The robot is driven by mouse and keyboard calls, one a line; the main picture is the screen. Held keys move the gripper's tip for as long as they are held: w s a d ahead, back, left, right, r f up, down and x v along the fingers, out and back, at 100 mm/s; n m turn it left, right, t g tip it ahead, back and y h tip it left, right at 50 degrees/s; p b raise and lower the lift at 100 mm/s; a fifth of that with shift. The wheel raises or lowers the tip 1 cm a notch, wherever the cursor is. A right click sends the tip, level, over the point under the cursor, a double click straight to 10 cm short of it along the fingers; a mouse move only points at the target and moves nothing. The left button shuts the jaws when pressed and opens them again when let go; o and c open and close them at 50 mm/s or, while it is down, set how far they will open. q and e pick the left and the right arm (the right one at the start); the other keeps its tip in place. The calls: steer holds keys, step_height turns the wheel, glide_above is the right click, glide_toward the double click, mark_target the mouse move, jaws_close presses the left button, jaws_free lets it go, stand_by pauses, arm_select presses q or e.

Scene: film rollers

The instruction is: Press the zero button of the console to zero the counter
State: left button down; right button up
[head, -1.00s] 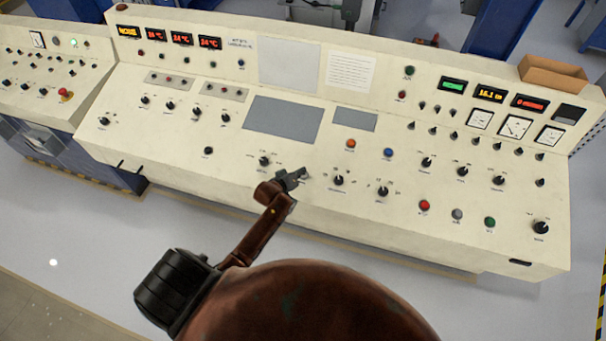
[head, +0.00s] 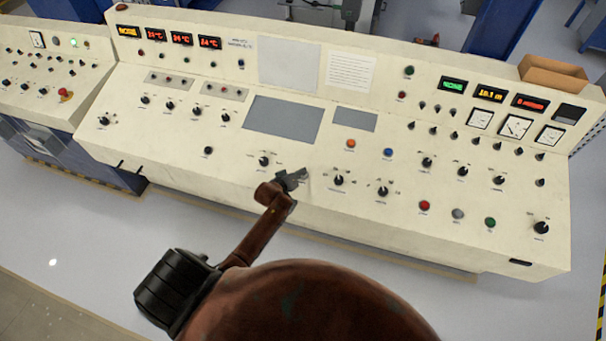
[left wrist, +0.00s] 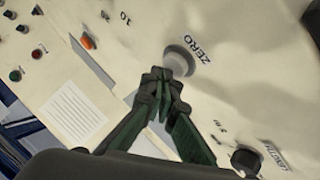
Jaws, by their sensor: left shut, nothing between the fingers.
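The console (head: 290,215) is a long cream desk with a sloping front and a raised back panel. In the left wrist view the zero button (left wrist: 181,58) is a pale grey round cap beside the printed word ZERO. My left gripper (head: 293,179) is shut and empty, low over the console's front middle. In the left wrist view its fingertips (left wrist: 161,82) overlap the button's near edge; I cannot tell whether they touch it. In the head view the gripper hides the button. The yellow display (head: 490,95) on the back panel shows a small, blurred number. My right gripper is out of view.
A black knob (left wrist: 247,160) labelled LENGTH sits near the fingers. Other knobs (head: 338,180) and an orange button (head: 351,143) stand close by on the panel. A red button (head: 424,205) is farther right. A cardboard box (head: 553,74) rests on the console's top right.

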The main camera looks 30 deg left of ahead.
arm_select(q)
steer(key=shift+w+f, duration=0.1)
steer(key=shift+f, duration=0.4)
stand_by(0.3)
steer(key=shift+r, duration=0.1)
steer(key=shift+r+p, duration=0.85)
steer(key=shift+p, duration=0.1)
steer(key=shift+s, duration=0.2)
steer(key=r+p, duration=0.2)
steer(key=s+r+p, duration=0.1)
steer(key=r+p, duration=0.2)
steer(key=shift+d+p, duration=0.2)
steer(key=shift+p, duration=0.15)
steer(key=shift+s+f, duration=0.1)
stand_by(0.5)
